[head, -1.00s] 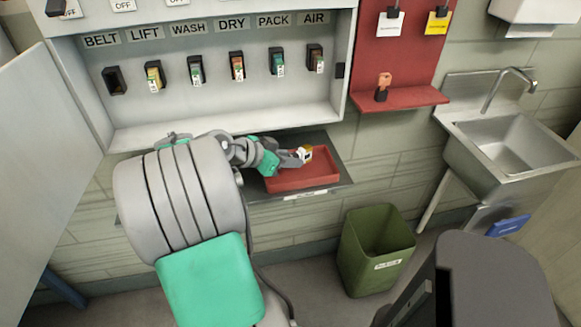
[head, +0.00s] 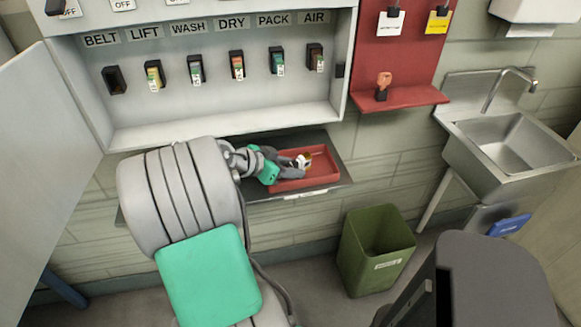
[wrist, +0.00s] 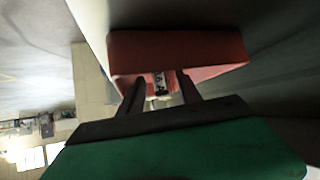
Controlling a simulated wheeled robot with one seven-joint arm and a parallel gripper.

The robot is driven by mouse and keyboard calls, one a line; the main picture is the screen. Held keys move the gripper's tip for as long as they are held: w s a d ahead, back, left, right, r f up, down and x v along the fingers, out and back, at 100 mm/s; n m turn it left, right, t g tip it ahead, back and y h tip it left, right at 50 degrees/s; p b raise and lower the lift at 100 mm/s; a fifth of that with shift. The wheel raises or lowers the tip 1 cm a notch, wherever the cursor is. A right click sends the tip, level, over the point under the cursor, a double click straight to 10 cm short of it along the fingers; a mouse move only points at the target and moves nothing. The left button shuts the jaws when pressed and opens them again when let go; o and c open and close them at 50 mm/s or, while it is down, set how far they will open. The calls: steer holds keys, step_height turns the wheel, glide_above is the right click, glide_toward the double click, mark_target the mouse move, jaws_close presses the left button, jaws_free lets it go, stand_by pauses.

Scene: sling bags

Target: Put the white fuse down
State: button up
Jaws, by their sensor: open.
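The white fuse (head: 303,161) is at my gripper's fingertips, low inside the red tray (head: 322,176). In the wrist view the fuse (wrist: 160,83) shows between the two fingers, with dark marks on its pale face. My gripper (head: 296,164) is open, and its fingers (wrist: 160,88) reach in over the tray's near side. I cannot tell whether the fuse touches a finger. Its underside is hidden, and it looks to be at the tray's floor.
The tray sits on a dark shelf (head: 340,165) under the open fuse cabinet (head: 220,122). The BELT socket (head: 114,80) is empty; the other labelled sockets hold fuses. A green bin (head: 377,250) stands below right. A sink (head: 510,145) is at the right.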

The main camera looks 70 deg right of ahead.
steer(key=shift+w+a+r, duration=0.1)
steer(key=shift+r, duration=0.2)
steer(key=v, duration=1.1)
steer(key=shift+a+r, duration=0.2)
steer(key=shift+a, duration=0.05)
steer(key=shift+w, duration=0.2)
